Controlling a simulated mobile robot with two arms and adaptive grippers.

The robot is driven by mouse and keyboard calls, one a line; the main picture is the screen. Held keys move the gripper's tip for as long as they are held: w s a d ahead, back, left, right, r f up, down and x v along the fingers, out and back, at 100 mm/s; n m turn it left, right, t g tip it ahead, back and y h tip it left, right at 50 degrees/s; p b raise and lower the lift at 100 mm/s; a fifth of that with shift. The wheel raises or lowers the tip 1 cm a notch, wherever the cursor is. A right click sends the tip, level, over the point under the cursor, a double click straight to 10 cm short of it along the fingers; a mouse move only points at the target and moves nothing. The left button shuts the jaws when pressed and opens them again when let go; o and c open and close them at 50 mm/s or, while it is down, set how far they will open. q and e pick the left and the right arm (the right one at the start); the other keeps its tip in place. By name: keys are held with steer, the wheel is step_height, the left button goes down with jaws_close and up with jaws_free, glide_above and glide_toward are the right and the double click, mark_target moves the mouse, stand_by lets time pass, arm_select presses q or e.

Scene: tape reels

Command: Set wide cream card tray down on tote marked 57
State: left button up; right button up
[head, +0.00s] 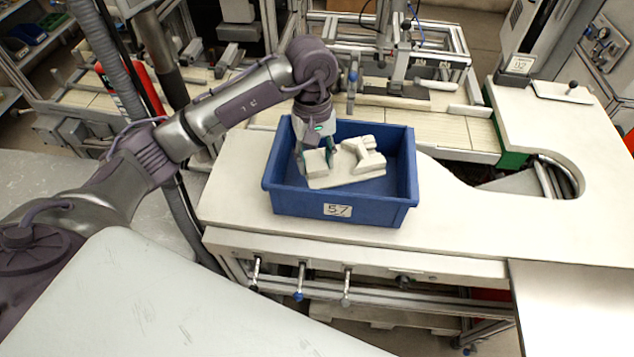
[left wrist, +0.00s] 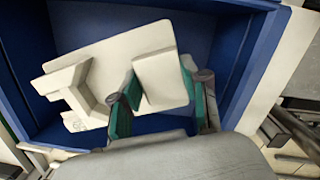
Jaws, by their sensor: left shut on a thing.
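The wide cream card tray (head: 346,174) has a flat base with raised blocks on it. It is inside the walls of the blue tote marked 57 (head: 338,220), which stands on the cream worktop. My left gripper (head: 318,158) reaches down into the tote and is shut on a raised block of the tray. In the left wrist view the teal fingers (left wrist: 160,105) straddle that block of the cream tray (left wrist: 112,55), over the blue tote floor (left wrist: 205,25). I cannot tell whether the tray touches the tote's floor. My right gripper is not in view.
The cream worktop (head: 470,225) is clear around the tote and has a curved cut-out at right. A small card marked 02 (head: 521,64) stands at the back right. Metal frames and a conveyor (head: 420,125) lie behind the tote. A pale surface (head: 150,300) fills the front left.

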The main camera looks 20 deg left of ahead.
arm_select(q)
steer(key=f, duration=0.3)
steer(key=shift+w+b, duration=0.2)
steer(key=shift+b, duration=0.15)
steer(key=shift+s+f, duration=0.1)
steer(key=shift+f, duration=0.25)
step_height(320, 180, down, 2)
steer(key=shift+f+b, duration=0.25)
steer(key=shift+b, duration=0.5)
steer(key=shift+f, duration=0.2)
steer(key=shift+r, duration=0.1)
steer(key=o, duration=1.3)
steer(key=shift+c, duration=0.2)
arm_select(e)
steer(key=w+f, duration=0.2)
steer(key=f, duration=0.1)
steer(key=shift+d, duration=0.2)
